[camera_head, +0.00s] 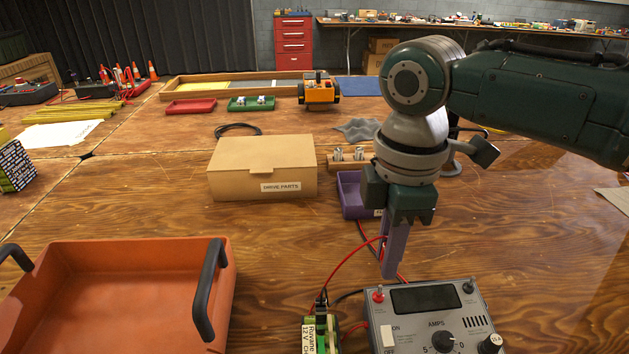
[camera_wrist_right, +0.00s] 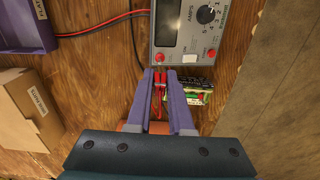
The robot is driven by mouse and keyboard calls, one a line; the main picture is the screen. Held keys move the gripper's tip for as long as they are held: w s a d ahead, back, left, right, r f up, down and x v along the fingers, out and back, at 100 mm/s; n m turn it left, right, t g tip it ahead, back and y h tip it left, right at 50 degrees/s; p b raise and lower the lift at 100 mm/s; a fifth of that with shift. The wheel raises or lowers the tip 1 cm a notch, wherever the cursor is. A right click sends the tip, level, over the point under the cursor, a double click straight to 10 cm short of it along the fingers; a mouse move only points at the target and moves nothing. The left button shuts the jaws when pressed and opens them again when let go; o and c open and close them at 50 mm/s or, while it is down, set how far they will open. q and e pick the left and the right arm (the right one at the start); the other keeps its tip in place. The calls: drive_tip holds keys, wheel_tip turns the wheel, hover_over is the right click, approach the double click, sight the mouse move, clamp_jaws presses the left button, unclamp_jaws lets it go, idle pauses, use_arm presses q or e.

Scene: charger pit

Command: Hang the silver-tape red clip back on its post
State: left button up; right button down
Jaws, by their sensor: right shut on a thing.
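My right gripper (camera_head: 390,274) hangs from above with its purple fingers pointing down, just behind and above the grey charger (camera_head: 411,329). My left gripper is not in view.
A green battery (camera_head: 309,336) stands left of the charger. A purple tray (camera_head: 351,197) and a cardboard box (camera_head: 262,168) lie behind. An orange crate (camera_head: 221,262) with black handles fills the front left. Bare table lies between crate and battery.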

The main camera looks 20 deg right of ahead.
sight(381, 286)
drive_tip(key=shift+f+b, duration=1.15)
drive_tip(key=shift+f, duration=0.9)
drive_tip(key=shift+f+p, duration=0.2)
drive_tip(key=shift+p, duration=0.3)
idle(0.5)
drive_tip(key=c, duration=0.7)
unclamp_jaws()
drive_tip(key=shift+c, duration=0.2)
drive_tip(key=shift+o, duration=0.4)
drive_tip(key=shift+o, duration=0.7)
